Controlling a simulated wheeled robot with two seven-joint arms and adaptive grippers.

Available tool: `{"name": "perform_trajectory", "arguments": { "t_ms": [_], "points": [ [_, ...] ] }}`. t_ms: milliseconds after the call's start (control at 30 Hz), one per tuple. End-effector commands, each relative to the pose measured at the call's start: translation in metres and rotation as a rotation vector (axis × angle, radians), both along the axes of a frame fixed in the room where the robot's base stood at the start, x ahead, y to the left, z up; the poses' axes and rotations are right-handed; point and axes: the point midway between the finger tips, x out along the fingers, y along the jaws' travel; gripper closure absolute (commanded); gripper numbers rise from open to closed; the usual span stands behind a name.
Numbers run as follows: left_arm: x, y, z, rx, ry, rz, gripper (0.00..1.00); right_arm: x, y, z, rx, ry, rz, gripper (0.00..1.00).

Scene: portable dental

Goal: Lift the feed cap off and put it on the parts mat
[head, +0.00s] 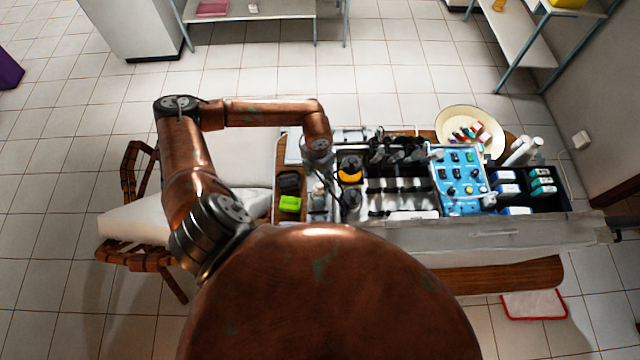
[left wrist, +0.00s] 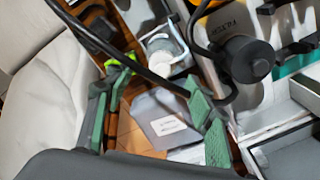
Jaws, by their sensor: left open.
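My left gripper (left wrist: 155,118) is open, its green-padded fingers spread over a grey flat piece with a white label (left wrist: 165,122); I cannot tell whether this is the parts mat. Nothing shows held between the fingers. Beyond them a white round cap or bottle top (left wrist: 162,48) sits in a pale holder. To its right is a black round knob-like part (left wrist: 248,60) with a black cable. I cannot tell for sure which is the feed cap. In the head view my left wrist hangs over the cart's left part, hiding the fingertips. My right gripper is not in view.
The cart carries an orange-and-black part (head: 350,168), a blue control panel (head: 460,180), a cream bowl (head: 448,122) of small coloured items and a bright green block (head: 290,204). A black cable (left wrist: 125,62) crosses near the fingers. A white-cushioned chair (head: 130,222) stands left.

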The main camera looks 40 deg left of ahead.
Motion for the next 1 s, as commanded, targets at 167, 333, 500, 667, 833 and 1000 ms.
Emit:
{"name": "perform_trajectory", "arguments": {
  "t_ms": [167,333,500,667,833,1000],
  "points": [
    [-0.003,-0.004,-0.020,-0.002,0.001,-0.001,0.50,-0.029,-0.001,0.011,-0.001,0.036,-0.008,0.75],
    [-0.004,-0.003,-0.044,-0.001,0.000,0.002,0.50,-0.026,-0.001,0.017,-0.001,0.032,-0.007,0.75],
    [-0.004,-0.003,-0.053,-0.001,-0.002,0.002,0.50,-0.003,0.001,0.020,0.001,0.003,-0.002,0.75],
    [-0.004,-0.003,-0.053,0.000,-0.002,0.002,0.50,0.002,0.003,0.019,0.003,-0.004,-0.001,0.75],
    [-0.004,-0.003,-0.053,0.000,-0.002,0.002,0.62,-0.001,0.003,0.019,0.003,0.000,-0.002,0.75],
    [-0.004,-0.003,-0.053,0.000,-0.002,0.002,0.74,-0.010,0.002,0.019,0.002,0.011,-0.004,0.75]
  ]
}}
